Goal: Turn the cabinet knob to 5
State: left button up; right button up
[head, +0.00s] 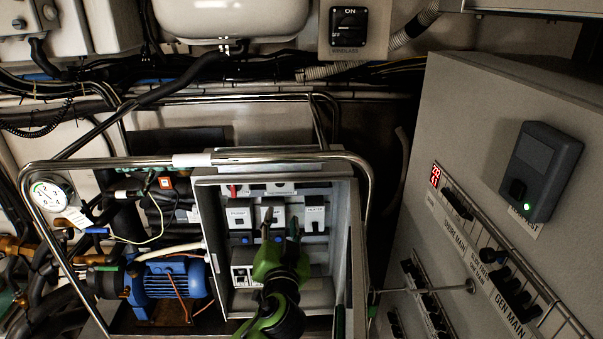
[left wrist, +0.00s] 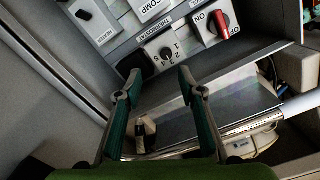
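The cabinet (head: 201,230) is an open grey box in the middle of the head view. I cannot read the knob's setting. My left gripper (head: 283,224) reaches into the cabinet in the head view. In the left wrist view its two fingers (left wrist: 160,82) are apart with nothing between them. Small green parts at the cabinet's lower right edge may be my right gripper.
A red switch (left wrist: 222,22) sits beside the thermostat plate. A metal tube frame (head: 110,164) surrounds the cabinet. A blue motor (head: 172,281) stands left, a large switch panel (head: 455,120) right.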

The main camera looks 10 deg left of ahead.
pick_arm(q)
jog(key=r, duration=0.1)
jog(key=p, duration=0.3)
send_near(280, 187)
jog(key=r+x, duration=0.1)
jog(key=x, duration=0.5)
jog(key=shift+w+a+r, duration=0.15)
jog(key=shift+w, duration=0.3)
jog(key=shift+w+a, duration=0.1)
jog(key=shift+w, duration=0.4)
grip_shut()
pick_arm(e)
jog(key=s+r, duration=0.3)
jog(key=shift+s, duration=0.1)
